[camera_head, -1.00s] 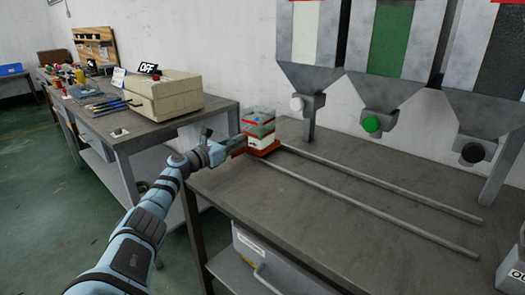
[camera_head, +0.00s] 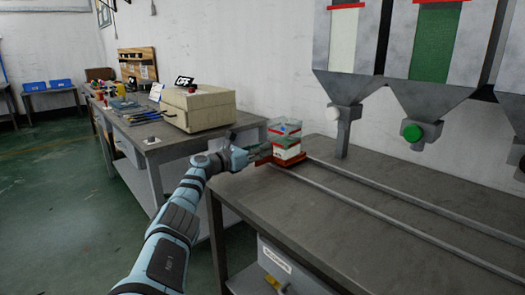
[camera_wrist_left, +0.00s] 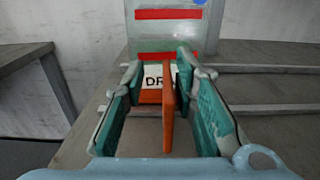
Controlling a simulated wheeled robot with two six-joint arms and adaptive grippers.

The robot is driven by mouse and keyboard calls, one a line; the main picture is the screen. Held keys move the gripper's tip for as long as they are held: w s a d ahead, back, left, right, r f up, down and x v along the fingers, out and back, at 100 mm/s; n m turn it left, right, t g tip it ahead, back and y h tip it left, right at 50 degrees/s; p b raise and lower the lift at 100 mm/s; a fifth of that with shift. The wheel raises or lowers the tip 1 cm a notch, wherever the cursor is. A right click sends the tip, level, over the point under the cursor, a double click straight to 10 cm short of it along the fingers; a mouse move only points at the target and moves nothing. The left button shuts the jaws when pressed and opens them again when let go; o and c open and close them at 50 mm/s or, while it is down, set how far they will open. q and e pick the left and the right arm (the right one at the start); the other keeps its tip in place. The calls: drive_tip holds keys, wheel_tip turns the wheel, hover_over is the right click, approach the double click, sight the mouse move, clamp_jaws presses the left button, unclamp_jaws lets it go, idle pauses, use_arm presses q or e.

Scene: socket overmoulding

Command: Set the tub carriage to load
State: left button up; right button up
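The tub carriage (camera_head: 290,160) is a red-orange base at the left end of two rails, with a clear tub (camera_head: 286,135) banded in red and white on it. In the left wrist view, the carriage's upright orange tab (camera_wrist_left: 168,108) stands between the teal fingers of my left gripper (camera_wrist_left: 160,105), with a gap on its left side. The left gripper (camera_head: 258,153) is open at the carriage's left side. A white label (camera_wrist_left: 155,77) reading "DR" is partly hidden by the tab and finger. My right gripper is not in view.
Two parallel rails (camera_head: 385,207) run to the right along the grey bench (camera_head: 330,230), clear of objects. Hoppers with a white knob (camera_head: 332,113) and a green knob (camera_head: 413,132) hang above. A beige box (camera_head: 200,108) with an OFF sign stands on the left bench.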

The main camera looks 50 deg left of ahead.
use_arm(q)
drive_tip(key=shift+d+r, duration=0.1)
wheel_tip(320, 180, up, 10)
idle(0.4)
idle(0.5)
